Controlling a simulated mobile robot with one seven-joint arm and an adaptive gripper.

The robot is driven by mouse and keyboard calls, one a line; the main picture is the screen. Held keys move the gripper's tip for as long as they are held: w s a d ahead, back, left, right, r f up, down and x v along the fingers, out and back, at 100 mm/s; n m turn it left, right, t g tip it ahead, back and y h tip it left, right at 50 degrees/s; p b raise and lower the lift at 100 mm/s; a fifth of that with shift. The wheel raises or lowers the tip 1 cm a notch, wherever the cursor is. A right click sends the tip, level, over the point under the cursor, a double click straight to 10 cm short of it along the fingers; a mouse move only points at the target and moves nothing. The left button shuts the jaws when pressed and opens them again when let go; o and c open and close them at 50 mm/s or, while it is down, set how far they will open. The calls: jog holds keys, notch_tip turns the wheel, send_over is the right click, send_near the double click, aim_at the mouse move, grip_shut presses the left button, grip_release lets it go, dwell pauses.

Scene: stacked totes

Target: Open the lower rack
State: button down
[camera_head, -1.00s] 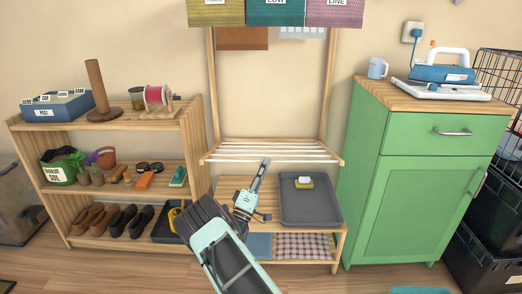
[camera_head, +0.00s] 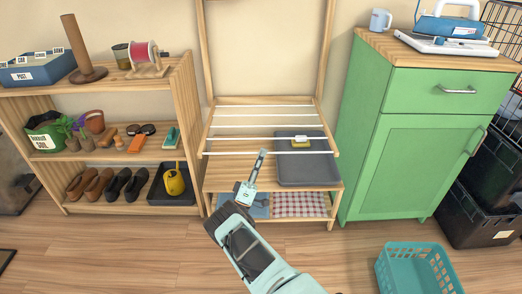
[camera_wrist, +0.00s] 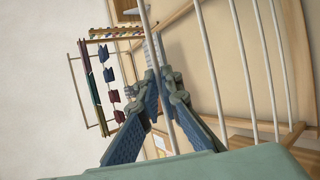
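The lower rack (camera_head: 262,127) is a wooden frame with several white bars. It is hinged to the tall wooden frame on the wall and sticks out over the bench, tilted out from the wall. In the head view my gripper (camera_head: 263,153) is at its front bar, left of the middle. In the wrist view my gripper (camera_wrist: 158,80) has its fingertips close together, with a white bar (camera_wrist: 147,40) running between them. It looks shut on this bar, though the exact contact is hard to see.
Under the rack stands a bench with a grey tray (camera_head: 305,175) holding a sponge. A shelf (camera_head: 100,90) with shoes and pots is at left, a green cabinet (camera_head: 400,160) at right. A teal basket (camera_head: 410,270) stands on the floor at lower right.

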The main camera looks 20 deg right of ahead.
jog(key=shift+w+d, duration=0.15)
jog(key=shift+w, duration=0.35)
jog(key=c, duration=2.1)
grip_release()
jog(key=shift+f, duration=0.2)
jog(key=shift+f, duration=0.1)
jog(key=v, duration=0.7)
jog(key=shift+s+f, duration=0.15)
